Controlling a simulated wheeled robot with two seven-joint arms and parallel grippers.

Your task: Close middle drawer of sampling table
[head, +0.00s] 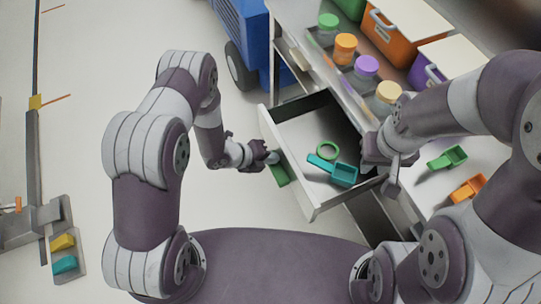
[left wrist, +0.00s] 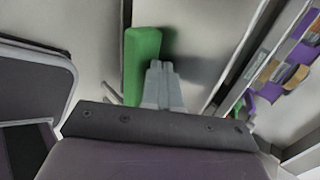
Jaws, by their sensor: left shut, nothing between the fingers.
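The middle drawer (head: 312,190) of the sampling table (head: 300,62) stands pulled out, with a green handle (head: 279,175) on its white front. My left gripper (head: 273,158) is at the outside of the drawer front by the handle. In the left wrist view its fingers (left wrist: 158,72) are shut and empty, just right of the green handle (left wrist: 142,62); I cannot tell whether they touch it. My right gripper (head: 391,186) is at the drawer's right side near the tabletop edge; its finger opening is unclear.
Jars with coloured lids (head: 366,67) line the tabletop. An orange bin (head: 393,35) stands behind them. A green scoop (head: 447,158) and an orange scoop (head: 468,188) lie at the right. A blue wheeled unit (head: 244,38) is behind. The floor left of the drawer is clear.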

